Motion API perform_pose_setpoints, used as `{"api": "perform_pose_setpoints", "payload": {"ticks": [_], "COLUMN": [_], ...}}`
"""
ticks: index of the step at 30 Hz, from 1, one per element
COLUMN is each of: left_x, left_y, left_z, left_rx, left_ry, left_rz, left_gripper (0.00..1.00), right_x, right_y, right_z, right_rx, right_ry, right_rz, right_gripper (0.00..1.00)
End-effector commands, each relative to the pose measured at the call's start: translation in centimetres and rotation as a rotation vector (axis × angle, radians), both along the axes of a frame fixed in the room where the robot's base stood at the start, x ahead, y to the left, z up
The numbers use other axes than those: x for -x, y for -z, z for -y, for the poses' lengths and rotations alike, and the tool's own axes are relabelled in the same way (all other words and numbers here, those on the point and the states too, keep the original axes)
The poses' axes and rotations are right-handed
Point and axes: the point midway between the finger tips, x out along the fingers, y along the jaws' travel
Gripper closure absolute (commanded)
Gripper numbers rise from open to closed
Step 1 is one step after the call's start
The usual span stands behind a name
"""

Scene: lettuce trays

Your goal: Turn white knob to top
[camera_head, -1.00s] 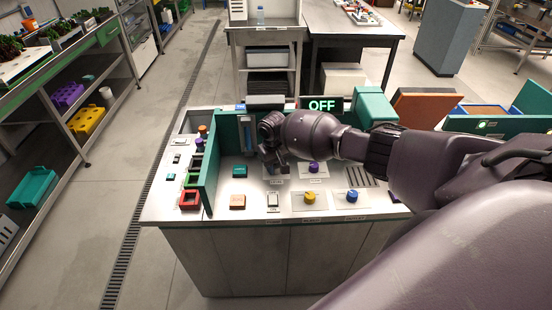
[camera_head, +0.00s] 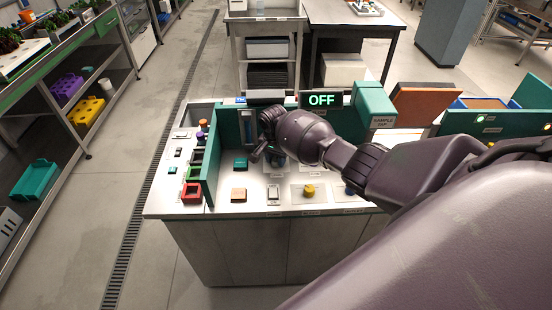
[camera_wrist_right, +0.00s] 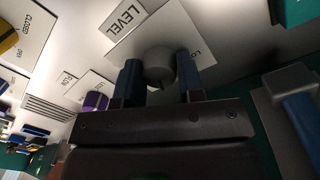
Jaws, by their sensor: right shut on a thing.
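The white knob (camera_wrist_right: 158,63) shows in the right wrist view, where it looks pale grey, on a white plate (camera_wrist_right: 130,45) beside the label LEVEL. My right gripper (camera_wrist_right: 159,77) has one dark blue finger on each side of the knob and is shut on it. In the head view, my right gripper (camera_head: 267,152) reaches over the panel from the right. It hides the knob there, and I cannot read the knob's pointing direction. My left gripper is not in view.
The control panel (camera_head: 225,206) has a yellow knob (camera_head: 309,190), a teal button (camera_head: 241,163) and an orange button (camera_head: 239,194). A green upright divider (camera_head: 211,165) stands left of the gripper. A display (camera_head: 322,99) reads OFF. A purple knob (camera_wrist_right: 96,101) is close by.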

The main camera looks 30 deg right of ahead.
Motion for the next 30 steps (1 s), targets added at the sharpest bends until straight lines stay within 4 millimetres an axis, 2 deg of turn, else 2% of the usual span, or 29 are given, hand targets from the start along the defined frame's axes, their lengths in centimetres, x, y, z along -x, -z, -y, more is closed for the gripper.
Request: {"api": "perform_pose_setpoints", "payload": {"ticks": [15, 21, 30], "left_x": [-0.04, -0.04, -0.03], "left_y": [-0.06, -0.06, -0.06], "left_z": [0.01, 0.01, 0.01], "left_rx": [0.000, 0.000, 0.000], "left_ry": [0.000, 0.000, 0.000], "left_rz": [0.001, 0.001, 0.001], "left_gripper": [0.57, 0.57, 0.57], "right_x": [0.09, 0.09, 0.08], "right_y": [0.02, -0.01, -0.03], "right_z": [0.11, 0.17, 0.18], "right_rx": [0.001, 0.002, 0.002], "right_ry": [0.443, 0.550, 0.622], "right_rz": [-0.002, -0.002, 0.000], "right_gripper": [0.89, 0.89, 0.89]}}
